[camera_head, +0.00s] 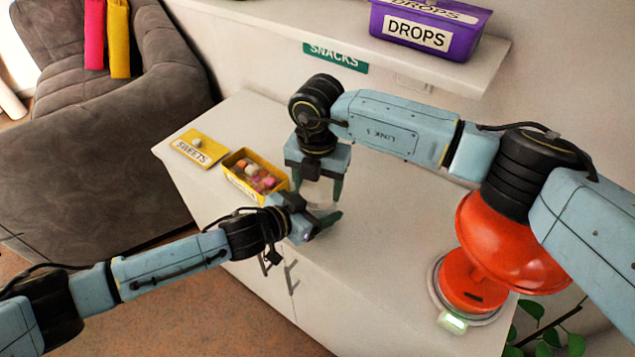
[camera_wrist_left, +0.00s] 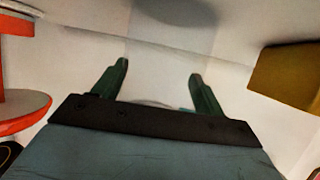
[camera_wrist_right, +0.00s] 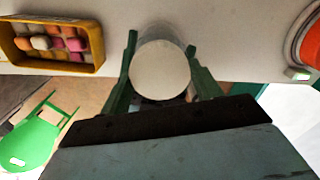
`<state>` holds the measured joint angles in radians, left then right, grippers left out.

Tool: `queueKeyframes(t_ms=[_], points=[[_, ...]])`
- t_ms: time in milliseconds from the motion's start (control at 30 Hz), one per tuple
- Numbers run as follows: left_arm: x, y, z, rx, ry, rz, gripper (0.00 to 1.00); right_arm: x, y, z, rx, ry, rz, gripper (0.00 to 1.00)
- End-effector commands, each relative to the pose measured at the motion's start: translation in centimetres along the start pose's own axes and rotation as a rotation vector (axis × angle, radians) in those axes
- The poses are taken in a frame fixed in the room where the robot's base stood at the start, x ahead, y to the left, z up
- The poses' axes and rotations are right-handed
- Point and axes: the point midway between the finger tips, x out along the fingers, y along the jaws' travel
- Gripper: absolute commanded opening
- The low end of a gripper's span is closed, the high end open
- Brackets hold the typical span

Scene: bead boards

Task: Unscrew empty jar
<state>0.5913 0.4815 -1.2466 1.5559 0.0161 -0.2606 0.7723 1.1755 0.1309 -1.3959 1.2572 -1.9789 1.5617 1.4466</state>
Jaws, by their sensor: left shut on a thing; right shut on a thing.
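The clear jar (camera_head: 321,192) stands on the white cabinet top, mostly hidden by both grippers; no contents show in it. In the right wrist view its pale round lid (camera_wrist_right: 160,70) faces me, between the fingers. My right gripper (camera_head: 317,186) points down from above and is shut on the lid. My left gripper (camera_head: 318,212) comes in low from the left and is shut on the jar's body. In the left wrist view the see-through jar body (camera_wrist_left: 157,88) is faint between the green fingertips.
A yellow box of sweets (camera_head: 256,176) stands open left of the jar, with its yellow lid (camera_head: 200,147) beside it. A purple DROPS box (camera_head: 425,28) sits on the shelf above. Some white top (camera_head: 385,235) is clear.

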Motion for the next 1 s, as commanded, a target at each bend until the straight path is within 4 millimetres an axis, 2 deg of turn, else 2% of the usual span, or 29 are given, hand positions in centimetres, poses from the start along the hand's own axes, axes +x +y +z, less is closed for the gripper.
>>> queueKeyframes(t_ms=[100,233,567,600,733,1000], points=[[-0.02,-0.22,0.07,-0.001,-0.002,-0.005,0.08,-0.04,-0.07,0.01,-0.169,0.001,-0.003,0.36],[-0.02,-0.24,0.08,-0.001,-0.003,-0.005,0.08,-0.03,-0.06,0.02,-0.287,0.001,-0.003,0.36],[-0.03,-0.28,0.08,-0.001,-0.003,-0.006,0.08,0.0,-0.09,0.01,-0.317,0.002,-0.003,0.36],[-0.03,-0.29,0.09,-0.001,-0.003,-0.006,0.08,0.0,-0.09,0.01,-0.316,0.002,-0.003,0.66],[-0.03,-0.25,0.09,-0.001,-0.003,-0.005,0.08,0.0,-0.07,0.01,-0.316,0.002,-0.003,0.83],[0.01,-0.01,0.06,0.0,-0.001,-0.001,0.08,-0.1,0.09,-0.09,-0.317,0.002,0.002,0.85]])
